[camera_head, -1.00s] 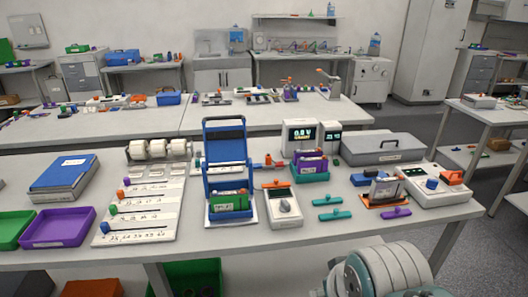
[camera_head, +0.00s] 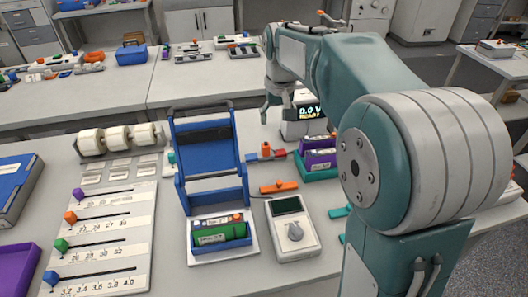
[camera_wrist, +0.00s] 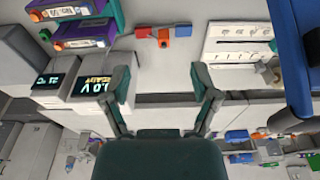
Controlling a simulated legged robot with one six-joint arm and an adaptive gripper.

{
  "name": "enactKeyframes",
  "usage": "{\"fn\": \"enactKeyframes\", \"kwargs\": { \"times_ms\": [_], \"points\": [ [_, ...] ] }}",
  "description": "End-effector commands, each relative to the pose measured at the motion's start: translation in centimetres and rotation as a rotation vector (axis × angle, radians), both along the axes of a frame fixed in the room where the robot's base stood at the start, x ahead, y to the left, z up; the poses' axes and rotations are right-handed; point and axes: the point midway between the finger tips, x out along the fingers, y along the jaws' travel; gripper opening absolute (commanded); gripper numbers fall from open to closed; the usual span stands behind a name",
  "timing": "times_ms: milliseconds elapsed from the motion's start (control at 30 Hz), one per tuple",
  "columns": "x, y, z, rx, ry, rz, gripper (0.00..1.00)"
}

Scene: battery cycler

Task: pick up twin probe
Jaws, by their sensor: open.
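The likely twin probe (camera_head: 266,154) is a small piece with an orange upright block in the middle, one red end and one blue end. It lies on the near bench behind the orange bar. It also shows in the wrist view (camera_wrist: 164,34), beyond and between my fingertips. My gripper (camera_wrist: 165,84) is open and empty, its two dark green fingers apart and not touching the probe. In the head view my gripper (camera_head: 276,112) hangs above the back of the bench, partly hidden by my own arm.
A blue stand with a green battery (camera_head: 222,236) is left of the probe. A white meter (camera_head: 292,228) and an orange bar (camera_head: 279,187) lie nearer. A teal holder with purple cells (camera_head: 318,160) and a display box (camera_head: 302,128) stand close on the right.

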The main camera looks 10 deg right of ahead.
Motion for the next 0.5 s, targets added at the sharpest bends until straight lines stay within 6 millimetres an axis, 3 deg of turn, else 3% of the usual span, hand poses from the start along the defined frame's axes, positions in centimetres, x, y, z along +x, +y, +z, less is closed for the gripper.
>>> {"fn": "enactKeyframes", "kwargs": {
  "times_ms": [33,200,333,500],
  "points": [
    [1.8,-0.1,-1.2,0.000,0.027,0.000,0.77],
    [6.5,-0.2,-4.7,0.001,0.095,0.000,0.77],
    [8.7,-0.2,-6.8,0.001,0.129,0.000,0.77],
    [9.6,-0.2,-8.1,0.001,0.146,0.000,0.77]
  ]
}}
